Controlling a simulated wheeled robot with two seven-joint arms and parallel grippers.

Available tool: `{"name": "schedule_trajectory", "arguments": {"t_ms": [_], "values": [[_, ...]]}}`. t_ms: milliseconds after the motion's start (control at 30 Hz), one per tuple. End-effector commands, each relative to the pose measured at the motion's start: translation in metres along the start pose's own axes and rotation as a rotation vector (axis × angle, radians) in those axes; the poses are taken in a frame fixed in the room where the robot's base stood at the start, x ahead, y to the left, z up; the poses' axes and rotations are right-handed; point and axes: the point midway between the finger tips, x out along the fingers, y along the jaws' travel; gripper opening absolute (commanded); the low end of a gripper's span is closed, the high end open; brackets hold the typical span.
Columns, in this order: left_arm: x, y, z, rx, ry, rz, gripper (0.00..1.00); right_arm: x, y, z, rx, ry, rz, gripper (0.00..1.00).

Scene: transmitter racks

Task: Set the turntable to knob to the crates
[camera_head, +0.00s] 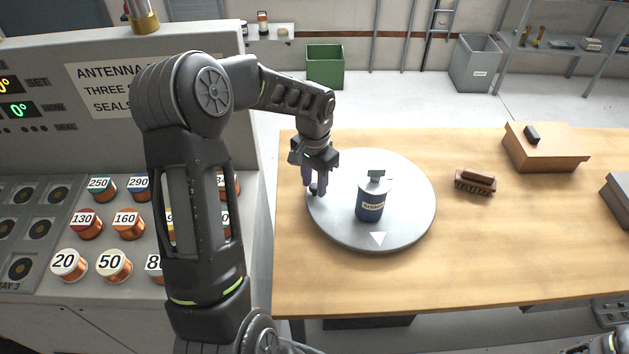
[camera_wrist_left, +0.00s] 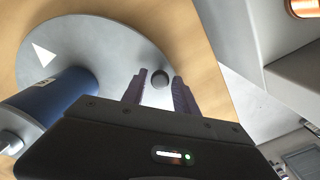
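The round grey turntable (camera_head: 400,218) lies on the wooden table, with a white triangle mark (camera_head: 378,239) at its front rim. A blue canister (camera_head: 370,203) with a pale lid and a label stands upright on it. A small dark knob (camera_head: 316,189) sits near the turntable's left rim. My left gripper (camera_head: 315,185) points down at the knob. In the left wrist view the knob (camera_wrist_left: 160,79) shows between the two parted fingertips (camera_wrist_left: 160,88), with small gaps on both sides.
A green crate (camera_head: 325,67) and a grey bin (camera_head: 475,64) stand on the floor behind the table. A brown brush-like object (camera_head: 475,181) and a wooden box (camera_head: 543,152) are on the right of the table. A console (camera_head: 50,165) with labelled coils stands left.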

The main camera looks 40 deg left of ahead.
Motion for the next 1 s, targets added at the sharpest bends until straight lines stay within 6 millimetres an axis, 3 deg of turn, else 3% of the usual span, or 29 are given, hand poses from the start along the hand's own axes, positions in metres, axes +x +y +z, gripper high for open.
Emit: {"name": "schedule_trajectory", "arguments": {"t_ms": [400, 1000], "values": [[-0.0005, 0.0, -0.0002, 0.0, 0.001, 0.0, 0.0, -0.0001, -0.0001, -0.0001, 0.0, 0.0, 0.0, 0.86], [-0.0007, -0.0001, -0.0004, 0.0, 0.001, 0.0, 0.0, -0.0002, -0.0001, -0.0001, 0.0, 0.0, 0.0, 0.86]]}}
